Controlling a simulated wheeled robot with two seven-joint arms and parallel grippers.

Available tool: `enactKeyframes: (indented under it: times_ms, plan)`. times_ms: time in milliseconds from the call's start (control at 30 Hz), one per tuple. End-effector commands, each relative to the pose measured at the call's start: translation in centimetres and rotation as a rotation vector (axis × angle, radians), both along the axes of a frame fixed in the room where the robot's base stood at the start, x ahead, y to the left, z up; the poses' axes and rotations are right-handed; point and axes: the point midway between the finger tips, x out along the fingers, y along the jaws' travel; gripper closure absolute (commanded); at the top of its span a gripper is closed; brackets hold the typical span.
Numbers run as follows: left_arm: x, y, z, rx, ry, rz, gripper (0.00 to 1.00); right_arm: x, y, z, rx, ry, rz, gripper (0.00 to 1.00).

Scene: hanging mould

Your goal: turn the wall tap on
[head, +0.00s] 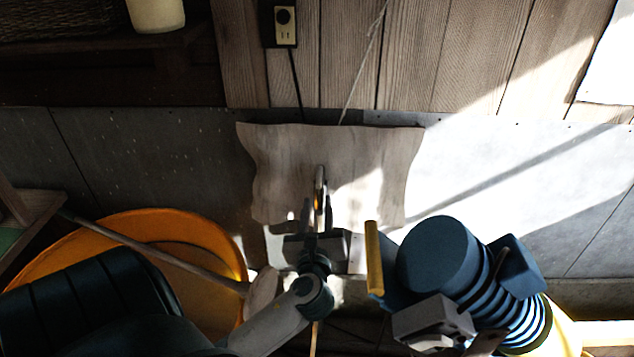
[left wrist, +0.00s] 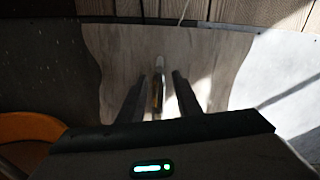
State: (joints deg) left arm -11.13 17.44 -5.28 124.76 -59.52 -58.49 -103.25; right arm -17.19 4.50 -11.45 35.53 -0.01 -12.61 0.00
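The wall tap (head: 320,188) is a slim metal piece with a small orange part, in front of a pale wavy-edged panel low on the wall. My left gripper (head: 317,213) is just in front of it, with its fingers pointing at the wall. In the left wrist view the tap (left wrist: 159,84) stands between the two dark fingers, which are apart with a gap on both sides. The left gripper (left wrist: 158,97) is open and holds nothing. The tap's lower part is hidden by the gripper. A grey block at the lower right may be my right gripper (head: 432,322); its fingers cannot be made out.
An orange tub (head: 185,228) with a long wooden handle (head: 150,252) across it stands at the left. A dark blue ribbed cylinder (head: 437,255) is at the right. A socket (head: 285,30) with a hanging cord is above. The wall right of the panel is bare and sunlit.

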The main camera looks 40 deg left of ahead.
Motion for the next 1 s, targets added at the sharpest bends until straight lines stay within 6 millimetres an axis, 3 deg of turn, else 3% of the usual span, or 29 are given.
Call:
enactKeyframes:
  times_ms: [233, 833, 1000]
  plan:
    - [-1.3, -1.1, 0.0, -0.001, -0.001, 0.001, 0.69, 0.0, 0.0, -0.5, 0.0, 0.0, 0.0, 0.69]
    - [-1.3, -1.1, 0.0, -0.002, 0.0, 0.001, 0.69, 0.0, 0.0, -0.5, 0.0, 0.0, 0.0, 0.69]
    - [-1.0, -1.3, -1.3, -0.025, 0.007, -0.008, 0.69, 0.0, -0.1, -0.6, -0.001, 0.0, 0.001, 0.69]
